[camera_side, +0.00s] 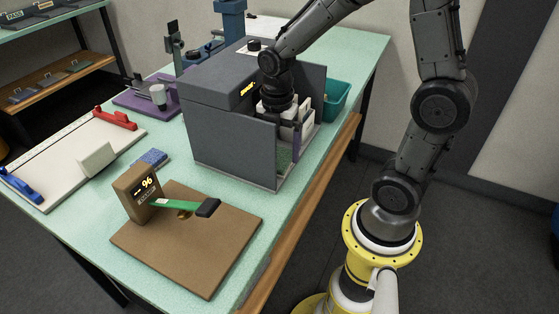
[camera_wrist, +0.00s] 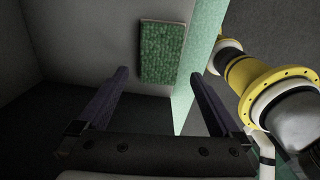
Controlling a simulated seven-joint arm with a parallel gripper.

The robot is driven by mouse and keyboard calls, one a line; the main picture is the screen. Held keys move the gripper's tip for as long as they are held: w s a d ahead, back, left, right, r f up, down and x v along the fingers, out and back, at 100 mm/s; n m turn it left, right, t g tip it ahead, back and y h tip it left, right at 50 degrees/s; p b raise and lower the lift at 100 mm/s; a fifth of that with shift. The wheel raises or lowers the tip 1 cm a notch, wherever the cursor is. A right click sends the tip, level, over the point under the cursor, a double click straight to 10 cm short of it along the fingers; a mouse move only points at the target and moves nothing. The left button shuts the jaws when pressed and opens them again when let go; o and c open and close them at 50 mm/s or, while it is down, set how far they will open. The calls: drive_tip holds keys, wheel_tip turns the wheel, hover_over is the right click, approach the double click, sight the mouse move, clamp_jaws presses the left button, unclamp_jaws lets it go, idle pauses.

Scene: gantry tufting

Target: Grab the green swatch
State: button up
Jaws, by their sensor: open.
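The green swatch (camera_wrist: 162,52) is a textured green rectangle lying on the pale floor inside a grey box. In the wrist view it is ahead of my gripper (camera_wrist: 160,76), between the lines of the two dark fingers and nearer the right one. My gripper is open, with nothing between the fingers. In the side view my gripper (camera_side: 290,112) reaches into the grey box (camera_side: 235,140) from its open right side. A front panel partly hides the fingers. A patch of green shows low inside the box (camera_side: 285,158), which looks like the swatch.
The box walls stand close around my gripper. A teal bin (camera_side: 337,98) stands behind the box. A brown board (camera_side: 190,245) with a gauge reading 96 (camera_side: 140,192) and a green-and-black arm lies in front. A blue pad (camera_side: 152,158) and a white tray (camera_side: 60,160) are at left.

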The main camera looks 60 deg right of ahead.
sight(278, 161)
drive_tip(key=shift+w+d+f, duration=0.1)
drive_tip(key=shift+d+f, duration=0.1)
drive_tip(key=shift+f, duration=1.55)
drive_tip(key=c, duration=1.3)
drive_tip(key=shift+o, duration=0.2)
drive_tip(key=shift+r, duration=0.15)
